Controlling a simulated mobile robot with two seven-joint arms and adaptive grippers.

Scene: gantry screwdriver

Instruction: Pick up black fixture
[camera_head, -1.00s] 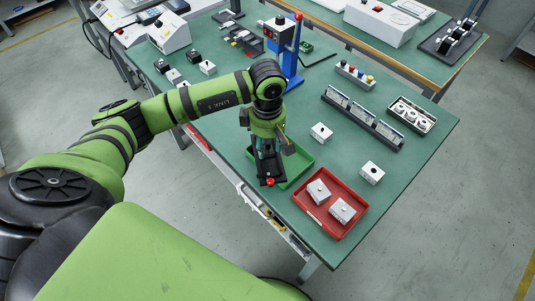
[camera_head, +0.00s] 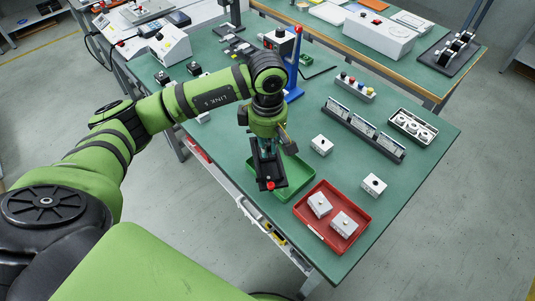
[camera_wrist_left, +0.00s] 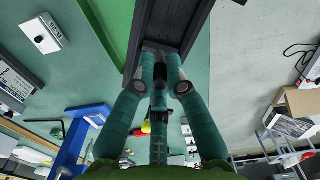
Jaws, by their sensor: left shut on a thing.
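My left gripper (camera_head: 267,148) is shut on the black fixture (camera_head: 271,172), a long dark block with a red knob at its near end. The fixture hangs below the fingers and covers part of the green tray (camera_head: 299,190) at the table's near edge. In the left wrist view the teal fingers of my left gripper (camera_wrist_left: 160,75) close on the fixture (camera_wrist_left: 172,22), which runs out past the top of the picture. The part between the fingertips is mostly hidden. My right gripper is not in view.
A red tray (camera_head: 311,229) with two grey boxes sits right of the green tray. Two more small white boxes (camera_head: 321,145) (camera_head: 373,185) stand nearby. A blue stand (camera_head: 294,70) rises behind my wrist. A black rack (camera_head: 362,130) lies further right. The right table corner is clear.

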